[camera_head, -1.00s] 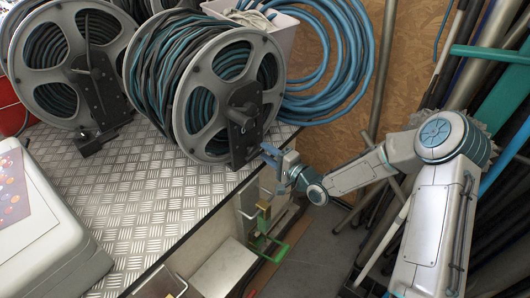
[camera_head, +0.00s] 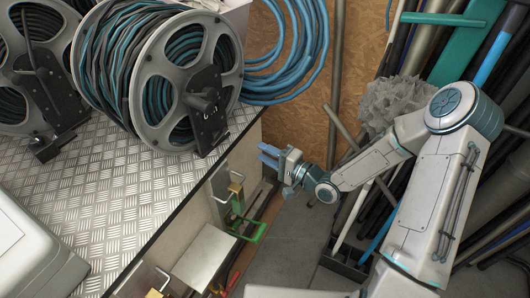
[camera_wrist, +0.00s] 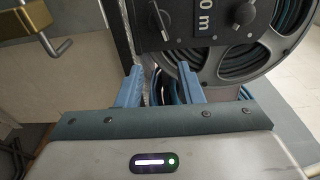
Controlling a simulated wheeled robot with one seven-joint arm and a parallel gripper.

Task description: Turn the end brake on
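The end hose reel (camera_head: 163,75), grey-rimmed with black and teal hose, stands on the metal deck near its edge. Its black bracket (camera_head: 208,122) has a dark knob (camera_head: 205,100) on the front. I cannot tell which is the brake. My gripper (camera_head: 266,154) is to the right of the bracket, beyond the deck edge, apart from it. In the wrist view its blue fingers (camera_wrist: 160,72) are spread and empty, below the bracket.
A second reel (camera_head: 30,80) stands left on the chequered deck (camera_head: 120,185). A coiled blue hose (camera_head: 290,50) hangs on the back board. Poles and pipes crowd the right. A metal hook (camera_wrist: 48,38) shows upper left in the wrist view. Grey floor (camera_head: 290,245) lies below the gripper.

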